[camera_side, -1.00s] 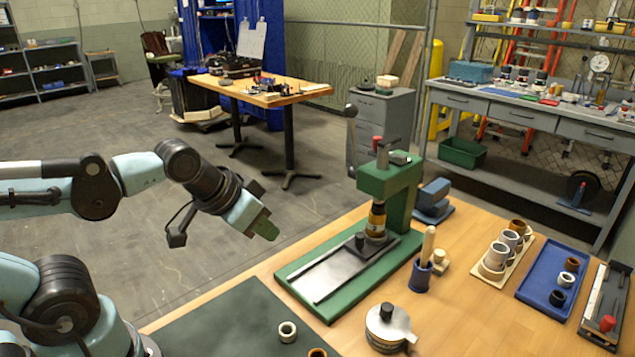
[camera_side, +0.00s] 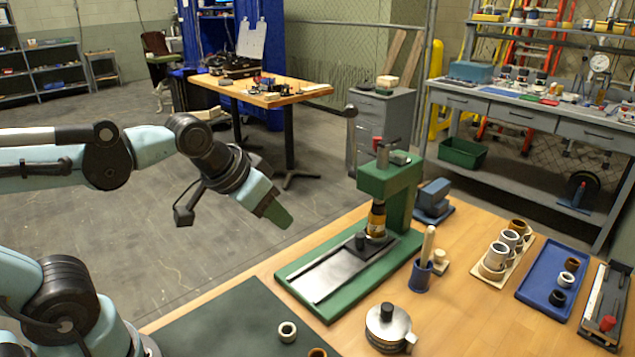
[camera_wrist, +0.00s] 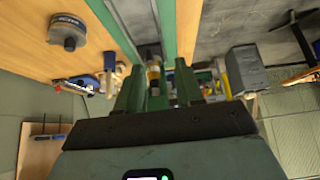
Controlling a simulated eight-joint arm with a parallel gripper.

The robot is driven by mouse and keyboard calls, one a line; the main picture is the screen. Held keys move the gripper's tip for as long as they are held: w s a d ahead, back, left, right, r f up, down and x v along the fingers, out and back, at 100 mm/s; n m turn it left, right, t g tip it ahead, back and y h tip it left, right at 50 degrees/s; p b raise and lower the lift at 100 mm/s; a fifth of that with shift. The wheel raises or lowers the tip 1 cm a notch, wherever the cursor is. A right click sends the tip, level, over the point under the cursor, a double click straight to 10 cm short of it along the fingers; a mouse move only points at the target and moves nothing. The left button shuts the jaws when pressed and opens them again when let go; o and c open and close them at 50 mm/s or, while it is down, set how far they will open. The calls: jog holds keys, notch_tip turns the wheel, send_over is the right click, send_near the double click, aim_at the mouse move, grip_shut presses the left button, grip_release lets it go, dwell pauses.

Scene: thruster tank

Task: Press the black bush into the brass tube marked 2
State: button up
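The green press (camera_side: 388,185) stands on the wooden table. Under its ram is an upright amber-and-black piece (camera_side: 377,218), likely the brass tube; its number is unreadable, and I cannot tell whether a bush sits in it. The press lever (camera_side: 332,109) points left, nearly level. A black bush (camera_side: 557,298) lies in the blue tray (camera_side: 535,292), with a white and a brown bush. A tan rack (camera_side: 480,272) holds several tubes, one brass-coloured (camera_side: 518,227). My gripper (camera_side: 279,216) is in the air left of the press; the wrist view (camera_wrist: 157,92) shows its fingers apart, with nothing held.
A blue cup (camera_side: 421,275) with a wooden-handled tool and a round metal pot (camera_side: 390,328) stand right of the press base. A tool tray (camera_side: 607,310) sits at the right edge.

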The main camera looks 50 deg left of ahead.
aim_at(352, 118)
jog(key=shift+o, duration=1)
jog(key=w+r+n+g, duration=0.2)
jog(key=w+r, duration=1.3)
jog(key=r, duration=0.5)
jog(key=shift+w+a, duration=0.2)
jog(key=shift+w, duration=0.15)
jog(key=x, duration=1.2)
jog(key=shift+s+a, duration=0.2)
jog(key=shift+a, duration=0.05)
jog(key=shift+c, duration=0.5)
grip_shut()
jog(key=shift+d+g, duration=0.1)
jog(key=shift+g, duration=0.2)
